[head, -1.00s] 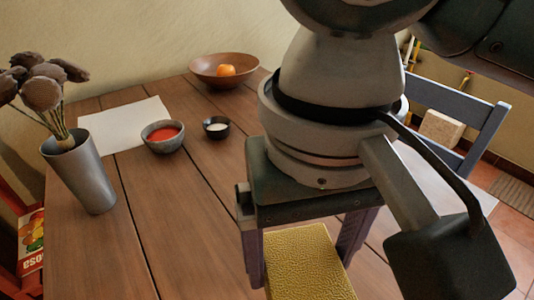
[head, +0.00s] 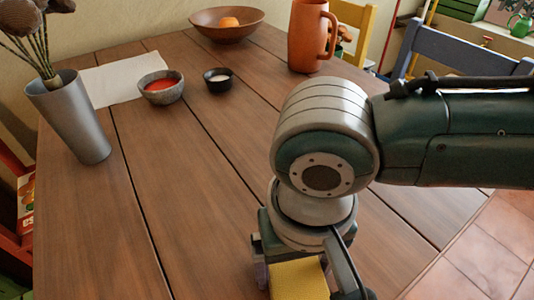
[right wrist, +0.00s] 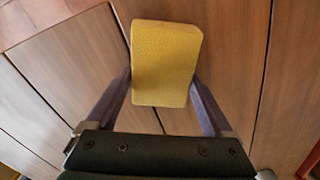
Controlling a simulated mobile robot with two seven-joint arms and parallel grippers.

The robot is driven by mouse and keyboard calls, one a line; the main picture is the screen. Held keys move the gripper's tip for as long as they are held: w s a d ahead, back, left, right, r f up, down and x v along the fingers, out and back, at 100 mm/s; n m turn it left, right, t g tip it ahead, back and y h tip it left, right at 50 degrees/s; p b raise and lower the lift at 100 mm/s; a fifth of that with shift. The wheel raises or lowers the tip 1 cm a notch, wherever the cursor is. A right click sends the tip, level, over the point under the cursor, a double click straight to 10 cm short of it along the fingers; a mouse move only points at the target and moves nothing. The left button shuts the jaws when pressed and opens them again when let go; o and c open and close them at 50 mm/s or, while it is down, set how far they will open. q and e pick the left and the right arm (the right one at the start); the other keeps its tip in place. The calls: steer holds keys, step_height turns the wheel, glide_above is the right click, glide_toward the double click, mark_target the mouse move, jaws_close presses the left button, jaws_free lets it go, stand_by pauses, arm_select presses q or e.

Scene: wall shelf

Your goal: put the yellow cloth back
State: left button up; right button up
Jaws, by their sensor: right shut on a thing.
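The yellow cloth (head: 299,280) is a flat, block-shaped yellow piece at the bottom of the head view. In the right wrist view the yellow cloth (right wrist: 166,62) shows whole, between the two purple fingers. My right gripper (head: 292,284) is shut on it, one finger against each side; it also shows in the right wrist view (right wrist: 163,88). The cloth is over the wooden table (head: 190,190); I cannot tell whether it touches the top. My right arm hides part of the table. My left gripper is not in view.
A grey vase with dried flowers (head: 70,115) stands at the left. A bowl of red sauce (head: 161,88), a small dark cup (head: 218,80), a white sheet (head: 115,78), a wooden bowl (head: 227,25) and an orange jug (head: 309,35) are farther back. The table's middle is clear.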

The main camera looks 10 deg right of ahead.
mark_target(295, 268)
steer(key=shift+f, duration=0.1)
steer(key=o, duration=1.1)
steer(key=shift+c, duration=0.2)
step_height(295, 268, up, 11)
steer(key=p, duration=0.4)
steer(key=s+a+r+n+t+y, duration=0.2)
steer(key=s+a+n+y, duration=0.1)
steer(key=s+a+y, duration=0.15)
steer(key=s+d+h, duration=0.2)
steer(key=d, duration=0.5)
steer(key=s+d+f+t+h, duration=0.1)
steer(key=s+d+h, duration=0.1)
steer(key=d, duration=0.6)
steer(key=shift+s+f+t, duration=0.15)
steer(key=shift+s+t, duration=0.15)
steer(key=shift+s, duration=0.1)
